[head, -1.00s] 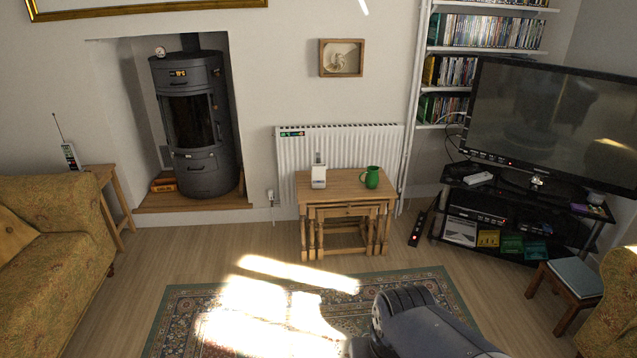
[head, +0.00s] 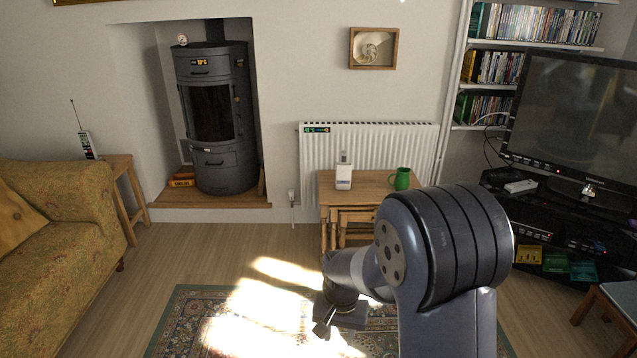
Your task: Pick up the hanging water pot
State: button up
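No pot that hangs is visible in the head view. The closest match is a green mug-like pot with a handle (head: 401,179), standing upright on the right side of the wooden nest of tables (head: 362,190). My arm rises in front and hides the right part of the tables. My gripper (head: 322,329) is low, over the sunlit rug, well short of the tables and apart from the green pot. It is small and dark here, and whether its fingers are open is unclear.
A white device (head: 344,177) stands left of the green pot. A radiator (head: 368,150) is behind the tables. A TV stand (head: 525,205) is at right, a sofa (head: 62,255) at left, a stove (head: 213,125) at back left.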

aim_at(344, 173)
jog(key=i+l, duration=0.15)
jog(key=i, duration=0.35)
jog(key=i+l+u, duration=0.1)
jog(key=i, duration=0.4)
jog(key=i+l, duration=0.25)
jog(key=i, duration=0.25)
jog(key=i+l+u, duration=0.1)
jog(key=i, duration=0.4)
jog(key=i+l, duration=0.3)
jog(key=i, duration=0.2)
jog(key=i+l+u, duration=0.1)
jog(key=i+l, duration=0.15)
jog(key=i, duration=0.25)
jog(key=i+l, duration=0.25)
jog(key=i, duration=0.25)
